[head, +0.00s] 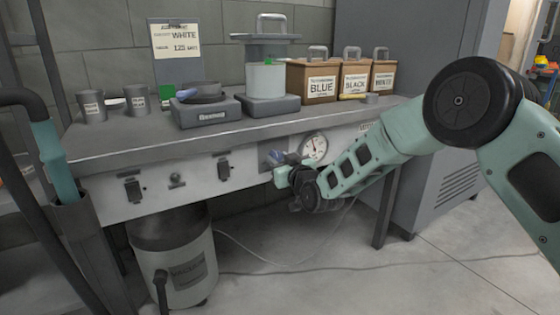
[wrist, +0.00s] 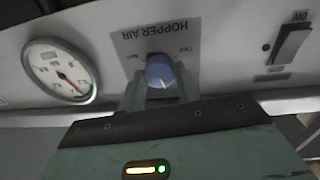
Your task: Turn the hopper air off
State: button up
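The hopper air knob (wrist: 160,71) is a blue-grey round knob with a pale pointer mark, under a grey label plate on the white panel in the wrist view. My gripper (wrist: 161,84) has its two grey fingers apart, one on each side of the knob, and I see no clear contact. In the head view my gripper (head: 279,168) is at the bench's front panel, left of the gauge, with the blue knob partly hidden behind it. The pressure gauge (wrist: 61,70) has a white face; its needle points toward the lower right in the wrist view.
A rocker switch (wrist: 292,44) is on the same panel. The bench top (head: 150,138) carries a scale (head: 205,110), a clear hopper (head: 267,78), cups and several labelled bins. A vacuum drum (head: 175,265) stands below. A grey cabinet (head: 455,130) is at the right.

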jog(key=shift+n, duration=0.4)
jog(key=n+b, duration=0.1)
jog(key=n, duration=0.3)
jog(key=shift+f+n, duration=0.1)
jog(key=shift+n, duration=0.2)
jog(key=n+b, duration=0.1)
jog(key=n, duration=0.4)
jog(key=shift+f+n+y+b, duration=0.1)
jog(key=shift+n+y+b, duration=0.2)
jog(key=shift+n+b, duration=0.1)
jog(key=n+b, duration=0.1)
jog(key=n, duration=0.4)
jog(key=shift+n+y, duration=0.3)
jog(key=n+b, duration=0.1)
jog(key=n, duration=0.4)
jog(key=shift+d+b, duration=0.1)
jog(key=shift+b, duration=0.25)
jog(key=o, duration=1)
jog(key=p+v, duration=0.3)
jog(key=v, duration=1.4)
jog(key=shift+d+p, duration=0.2)
jog(key=shift+p, duration=0.15)
